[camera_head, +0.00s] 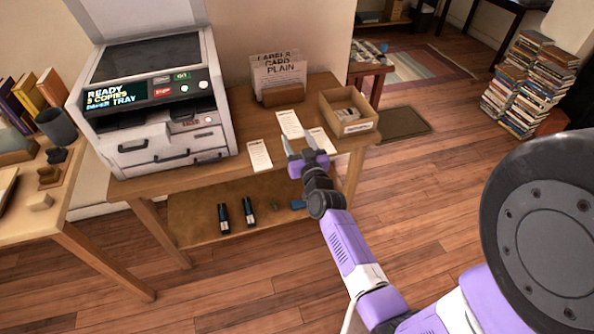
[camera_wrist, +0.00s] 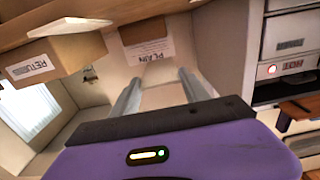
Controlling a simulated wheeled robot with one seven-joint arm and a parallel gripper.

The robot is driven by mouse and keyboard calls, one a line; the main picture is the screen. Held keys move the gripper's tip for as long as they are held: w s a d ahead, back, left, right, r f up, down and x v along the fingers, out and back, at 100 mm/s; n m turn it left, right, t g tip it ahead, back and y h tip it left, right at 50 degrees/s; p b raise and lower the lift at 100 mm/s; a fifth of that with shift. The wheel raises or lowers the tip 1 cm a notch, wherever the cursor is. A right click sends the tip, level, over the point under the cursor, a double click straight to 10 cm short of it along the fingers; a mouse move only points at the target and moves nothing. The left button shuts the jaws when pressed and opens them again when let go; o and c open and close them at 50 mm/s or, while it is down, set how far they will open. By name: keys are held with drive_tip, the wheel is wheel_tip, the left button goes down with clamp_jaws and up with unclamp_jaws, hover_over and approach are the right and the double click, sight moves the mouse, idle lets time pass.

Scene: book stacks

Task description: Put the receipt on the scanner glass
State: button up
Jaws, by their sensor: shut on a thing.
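The scanner (camera_head: 216,118) stands on the wooden table with its lid raised. Its dark glass (camera_head: 150,58) is bare. Several pale printed slips are near my gripper: a left slip (camera_head: 258,156), a middle slip (camera_head: 289,124) and a right slip (camera_head: 324,143). Their print is too small to tell which is the receipt. My gripper (camera_head: 301,143) is at the table's front edge, right of the scanner. In the wrist view, my gripper (camera_wrist: 158,90) has its fingers on either side of a pale, paper-like piece (camera_wrist: 165,97). Its print is not readable.
A cardboard box (camera_head: 360,127) stands at the table's right end. A card holder (camera_head: 280,95) with upright cards stands behind the slips. Dark bottles (camera_head: 223,218) stand on the lower shelf. A side table (camera_head: 70,215) with books is at left.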

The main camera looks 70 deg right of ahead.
wheel_tip(320, 180, down, 10)
drive_tip(key=b, duration=0.6)
drive_tip(key=shift+f, duration=0.15)
drive_tip(key=shift+f, duration=0.15)
drive_tip(key=o, duration=1.3)
drive_tip(key=shift+b, duration=0.35)
